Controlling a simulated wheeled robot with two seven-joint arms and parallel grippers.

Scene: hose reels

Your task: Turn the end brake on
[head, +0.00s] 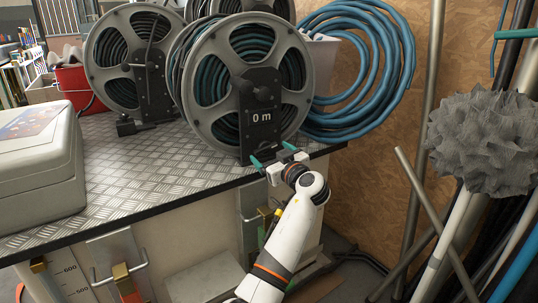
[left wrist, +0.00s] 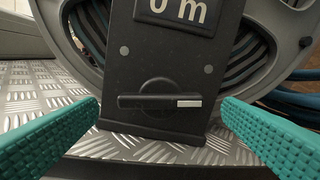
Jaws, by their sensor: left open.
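The near hose reel (head: 205,118) stands at the bench's front edge, with a dark panel (head: 259,112) marked "0 m" on its front. In the left wrist view a black knob with a straight bar handle (left wrist: 160,100) sits low on this panel. Its bar lies level, with a pale mark at its right end. My left gripper (head: 272,157) is open in front of the panel's foot. Its teal fingers (left wrist: 160,128) stand to the left and right of the knob, apart from it. In the head view the knob is hard to make out behind my gripper. My right gripper is not in view.
A second reel (head: 100,72) stands behind on the left of the metal bench (head: 125,170). A grey case (head: 40,155) lies at the bench's left. Blue hose coils (head: 395,75) hang on the wall. Poles and a grey spiky mass (head: 485,140) stand at the right.

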